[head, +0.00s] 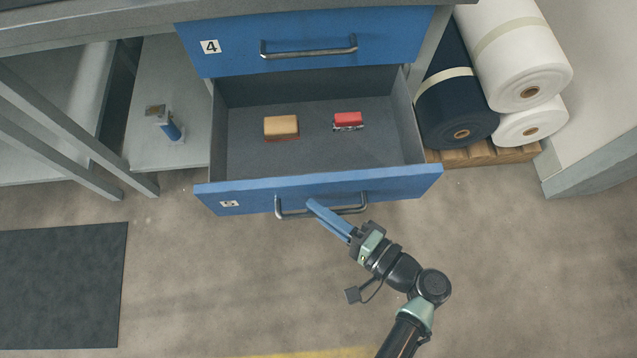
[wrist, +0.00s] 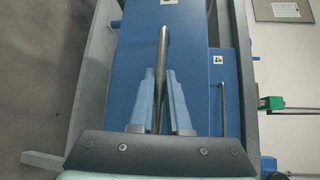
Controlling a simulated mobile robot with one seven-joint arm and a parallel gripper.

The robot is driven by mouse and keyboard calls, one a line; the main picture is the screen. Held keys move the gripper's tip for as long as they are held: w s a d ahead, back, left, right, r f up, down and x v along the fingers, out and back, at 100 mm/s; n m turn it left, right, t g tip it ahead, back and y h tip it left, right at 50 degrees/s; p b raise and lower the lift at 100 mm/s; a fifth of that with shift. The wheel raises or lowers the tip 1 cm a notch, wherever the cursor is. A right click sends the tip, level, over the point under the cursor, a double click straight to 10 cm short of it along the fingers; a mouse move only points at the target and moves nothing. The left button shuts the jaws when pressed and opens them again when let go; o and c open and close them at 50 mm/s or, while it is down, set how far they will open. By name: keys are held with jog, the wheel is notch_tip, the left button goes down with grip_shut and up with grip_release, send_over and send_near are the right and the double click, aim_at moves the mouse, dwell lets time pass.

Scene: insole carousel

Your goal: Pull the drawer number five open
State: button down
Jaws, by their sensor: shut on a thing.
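Drawer number five (head: 385,186) is pulled out, with its grey inside showing in the head view. Its blue front carries a white "5" label (head: 229,204) and a metal bar handle (head: 290,213). In the head view my gripper (head: 312,205) reaches the handle from the lower right. In the wrist view the blue fingers (wrist: 160,98) are shut on the handle bar (wrist: 163,55), one on each side. A tan block (head: 281,126) and a red-topped item (head: 347,120) lie apart on the drawer floor.
Closed drawer four (head: 385,42) is directly above. Rolls of white (head: 520,50) and dark (head: 455,110) material lie on a wooden pallet (head: 485,154) at the right. A dark mat (head: 60,285) lies at the lower left. The floor before the drawer is clear.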

jog(key=shift+s+p, duration=0.5)
jog(key=shift+s, duration=1.55)
jog(key=c, duration=0.9)
grip_release()
jog(key=shift+d, duration=0.1)
jog(key=v, duration=1.3)
